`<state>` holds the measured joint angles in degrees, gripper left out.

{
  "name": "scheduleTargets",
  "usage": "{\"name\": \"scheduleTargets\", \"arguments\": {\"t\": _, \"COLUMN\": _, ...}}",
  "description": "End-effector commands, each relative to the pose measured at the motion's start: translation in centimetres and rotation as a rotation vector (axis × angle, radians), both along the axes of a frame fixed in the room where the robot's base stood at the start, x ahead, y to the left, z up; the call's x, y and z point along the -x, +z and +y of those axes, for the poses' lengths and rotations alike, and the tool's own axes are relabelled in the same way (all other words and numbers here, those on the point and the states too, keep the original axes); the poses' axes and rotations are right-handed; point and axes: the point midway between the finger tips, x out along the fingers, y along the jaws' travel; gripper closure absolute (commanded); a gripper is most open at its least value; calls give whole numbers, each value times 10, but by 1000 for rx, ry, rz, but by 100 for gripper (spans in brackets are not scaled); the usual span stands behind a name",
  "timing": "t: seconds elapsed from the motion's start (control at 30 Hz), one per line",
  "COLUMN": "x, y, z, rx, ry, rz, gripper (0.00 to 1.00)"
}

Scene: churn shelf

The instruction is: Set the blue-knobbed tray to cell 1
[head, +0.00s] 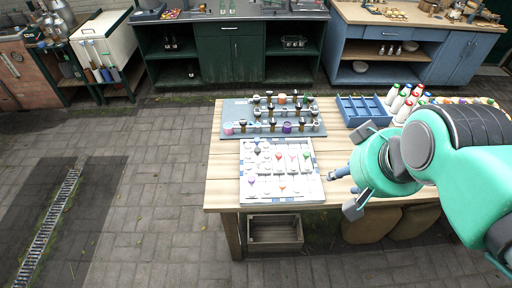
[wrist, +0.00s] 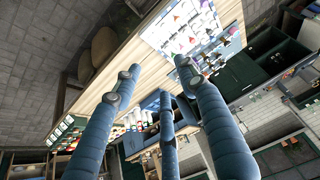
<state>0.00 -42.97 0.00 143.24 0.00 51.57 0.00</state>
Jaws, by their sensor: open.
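A white compartmented board (head: 243,194) with light blue edge strips lies near the front of the wooden table. Small coloured pointed pieces stand in it, among them purple, orange, red and green ones. It also shows at the top of the wrist view (wrist: 185,32). I cannot pick out a blue-knobbed tray or read any cell number at this size. My gripper (head: 345,172) is right of the board, above the table's front right part. In the wrist view my gripper (wrist: 157,78) has its blue-grey fingers spread, with nothing between them.
Behind the board, a grey-blue rack (head: 232,112) holds several dark and coloured knobbed pieces. A blue divided box (head: 362,110) and several white bottles (head: 397,98) stand at the back right. A wooden crate (head: 274,240) sits under the table (head: 222,170). The table's left strip is bare.

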Motion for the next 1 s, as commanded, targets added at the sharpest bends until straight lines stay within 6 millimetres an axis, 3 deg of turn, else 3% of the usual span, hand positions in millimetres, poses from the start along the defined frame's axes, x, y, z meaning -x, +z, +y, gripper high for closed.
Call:
{"name": "scheduleTargets", "arguments": {"t": 0.67, "x": -4, "y": 2, "z": 1, "rx": -4, "ry": -5, "rz": 4, "gripper": 58}}
{"name": "scheduleTargets", "arguments": {"t": 0.87, "x": -23, "y": 9, "z": 4, "rx": -21, "ry": -29, "rz": 25, "gripper": 58}}
{"name": "scheduleTargets", "arguments": {"t": 1.0, "x": -47, "y": 15, "z": 8, "rx": -43, "ry": -63, "rz": 51, "gripper": 58}}
